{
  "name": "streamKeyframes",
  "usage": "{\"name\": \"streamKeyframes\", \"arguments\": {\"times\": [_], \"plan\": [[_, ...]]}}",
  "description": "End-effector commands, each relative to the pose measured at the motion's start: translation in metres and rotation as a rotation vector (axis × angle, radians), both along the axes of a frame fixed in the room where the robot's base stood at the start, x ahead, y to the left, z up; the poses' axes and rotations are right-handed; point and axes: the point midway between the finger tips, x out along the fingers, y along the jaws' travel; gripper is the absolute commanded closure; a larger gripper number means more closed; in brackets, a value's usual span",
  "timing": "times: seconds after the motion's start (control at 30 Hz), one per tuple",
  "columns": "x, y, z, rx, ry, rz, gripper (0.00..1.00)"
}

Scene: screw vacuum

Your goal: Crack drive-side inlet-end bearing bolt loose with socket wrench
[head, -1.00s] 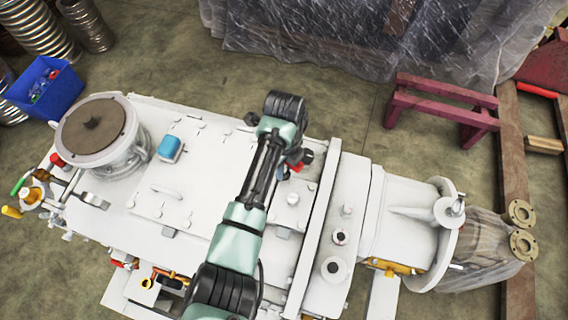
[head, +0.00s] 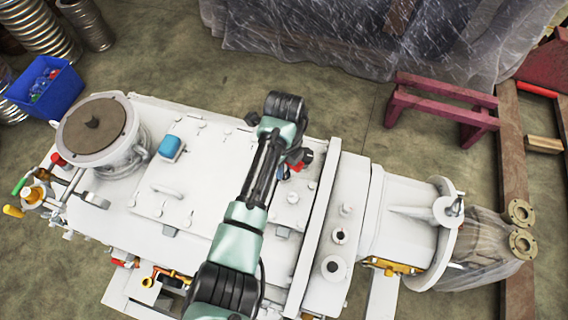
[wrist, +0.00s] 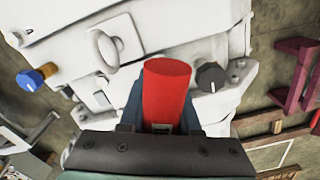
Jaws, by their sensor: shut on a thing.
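In the wrist view my gripper (wrist: 160,128) is shut on a red cylindrical handle (wrist: 167,85), which looks like the socket wrench's grip. The wrench's head is hidden. A dark round cap or bolt head with a white mark (wrist: 210,77) shows just right of the handle on the white machine. I cannot tell which is the bearing bolt. In the head view a bit of red (head: 298,167) shows by my gripper, over the white vacuum pump (head: 205,165) near its flanged right end.
A blue bin (head: 45,88) stands at the upper left beside ribbed hoses. A dark red stand (head: 440,105) and wooden beams are at the right. Plastic sheeting (head: 330,35) hangs at the back. Bare floor lies behind the pump.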

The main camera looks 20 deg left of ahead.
Motion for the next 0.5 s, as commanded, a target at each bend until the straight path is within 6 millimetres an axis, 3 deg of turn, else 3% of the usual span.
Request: {"name": "streamKeyframes", "arguments": {"times": [0.5], "plan": [[0.0003,0.0000,-0.0103,0.000,-0.001,0.000,1.00]]}}
